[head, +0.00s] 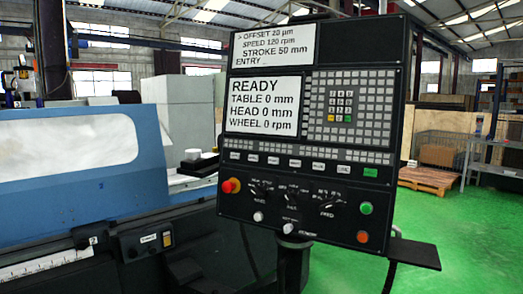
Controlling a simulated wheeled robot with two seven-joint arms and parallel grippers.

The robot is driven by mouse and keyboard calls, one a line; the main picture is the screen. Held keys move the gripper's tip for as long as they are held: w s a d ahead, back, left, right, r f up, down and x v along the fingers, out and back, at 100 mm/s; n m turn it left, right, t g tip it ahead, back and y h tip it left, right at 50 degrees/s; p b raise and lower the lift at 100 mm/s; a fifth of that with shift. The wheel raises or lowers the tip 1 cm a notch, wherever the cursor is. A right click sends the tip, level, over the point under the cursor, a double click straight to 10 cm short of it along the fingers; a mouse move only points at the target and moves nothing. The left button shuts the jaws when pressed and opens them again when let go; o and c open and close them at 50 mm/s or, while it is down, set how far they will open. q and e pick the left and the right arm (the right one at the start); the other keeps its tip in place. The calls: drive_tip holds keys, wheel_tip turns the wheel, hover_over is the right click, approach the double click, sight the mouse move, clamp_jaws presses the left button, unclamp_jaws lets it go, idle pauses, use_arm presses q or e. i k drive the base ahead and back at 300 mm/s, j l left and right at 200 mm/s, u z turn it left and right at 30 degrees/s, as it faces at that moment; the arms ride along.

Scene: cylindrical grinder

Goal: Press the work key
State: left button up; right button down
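The control panel (310,190) of the grinder stands upright in the middle of the head view, slightly turned. A row of small white labelled keys (294,163) runs across it below a long strip of grey buttons, with a green key (370,173) at its right end. The labels are too small to read, so I cannot tell which is the work key. The upper screen (275,48) reads OFFSET 20 µm, SPEED 120 rpm, STROKE 50 mm and an empty ENTRY. The lower screen (262,104) reads READY, with table, head and wheel at 0. Neither gripper is in view.
A red emergency stop (230,185), rotary knobs (327,207), a green button (366,208) and an orange button (362,237) sit below the keys. A keypad (341,104) is at upper right. A dark shelf (413,252) juts out right. The blue grinder (60,200) stands left.

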sight(255, 158)
drive_tip(key=i+j+z, duration=0.2)
drive_tip(key=i+j, duration=0.4)
drive_tip(key=i+j+z, duration=0.25)
drive_tip(key=i+j, duration=0.35)
drive_tip(key=j, duration=0.1)
